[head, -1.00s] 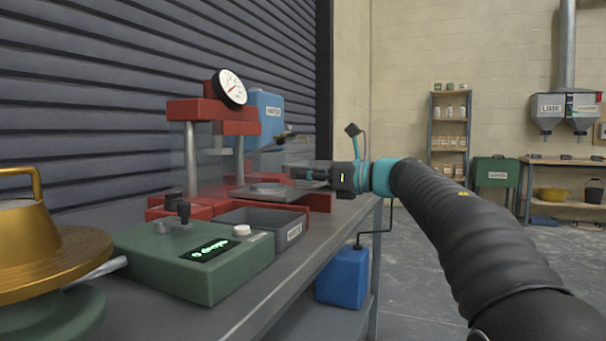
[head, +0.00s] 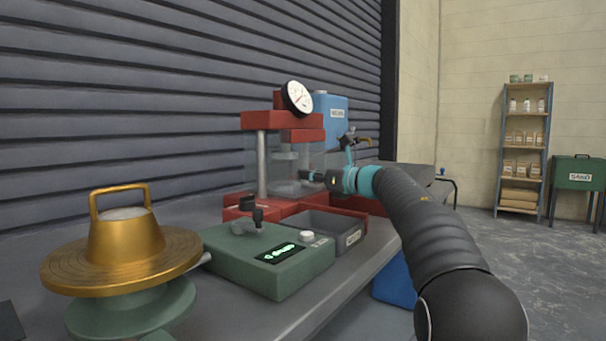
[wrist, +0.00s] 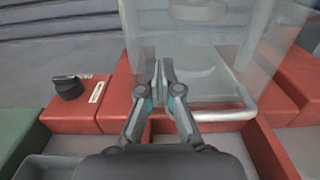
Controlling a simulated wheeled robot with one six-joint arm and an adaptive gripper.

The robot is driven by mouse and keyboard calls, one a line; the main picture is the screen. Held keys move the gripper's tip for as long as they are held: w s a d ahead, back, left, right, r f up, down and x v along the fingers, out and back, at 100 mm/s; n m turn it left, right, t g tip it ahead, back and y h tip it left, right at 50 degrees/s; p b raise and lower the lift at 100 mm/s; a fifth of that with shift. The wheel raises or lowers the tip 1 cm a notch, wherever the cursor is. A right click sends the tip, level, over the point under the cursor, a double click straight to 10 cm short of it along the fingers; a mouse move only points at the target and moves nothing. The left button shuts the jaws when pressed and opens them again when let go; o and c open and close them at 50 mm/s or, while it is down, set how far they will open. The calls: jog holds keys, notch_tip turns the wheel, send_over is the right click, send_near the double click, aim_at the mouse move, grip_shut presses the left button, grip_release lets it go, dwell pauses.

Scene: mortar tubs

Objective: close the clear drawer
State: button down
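The clear drawer (head: 318,150) is a see-through box under the red press head, between the press's red top and red base. In the wrist view its clear wall (wrist: 205,60) stands in front of my fingers, with a pale silver bar (wrist: 222,114) along its lower edge. My gripper (head: 306,176) is at the right side of the clear box. In the wrist view my gripper (wrist: 159,68) has its two fingers close together, with nothing visible between them. The tips are at or very near the clear wall; contact is unclear.
A red press with a gauge (head: 297,98) stands on the grey bench. A grey open bin (head: 335,228), a green control box (head: 268,262) and a gold-topped device (head: 122,250) sit in front. A blue container (head: 331,112) is behind.

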jog(key=shift+a, duration=0.25)
